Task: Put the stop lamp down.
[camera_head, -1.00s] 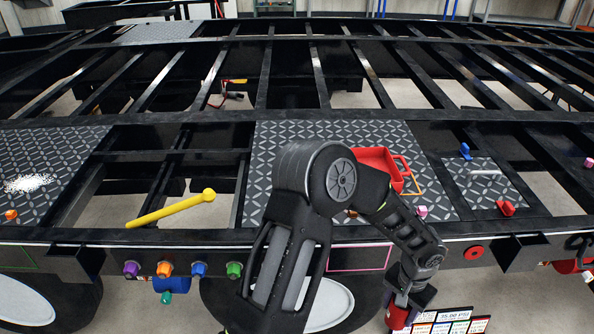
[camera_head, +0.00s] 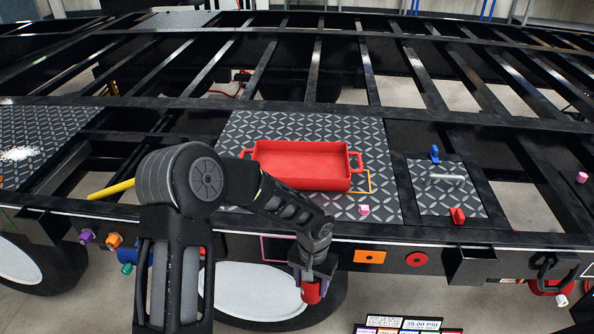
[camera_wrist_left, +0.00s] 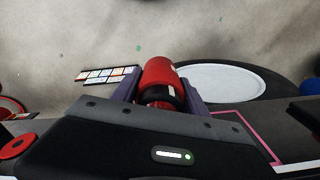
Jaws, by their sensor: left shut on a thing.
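The stop lamp (camera_wrist_left: 160,82) is a short red cylinder with a dark band. My left gripper (camera_wrist_left: 162,96) is shut on it, with one finger on each side. In the head view the lamp (camera_head: 311,292) hangs below my left gripper (camera_head: 314,268), in front of the trailer's side rail (camera_head: 490,239) and before a white wheel disc (camera_head: 255,290). A magenta outlined rectangle is on the rail just left of the gripper; in the wrist view this outline (camera_wrist_left: 262,138) lies to the right of the lamp. My right gripper is not in view.
A red tray (camera_head: 305,180) stands on the patterned deck plate (camera_head: 240,130) behind my arm. A pink cube (camera_head: 363,210) lies before it. An orange plate (camera_head: 370,257) and a red disc (camera_head: 416,259) sit on the rail. A yellow bar (camera_head: 110,188) lies at left.

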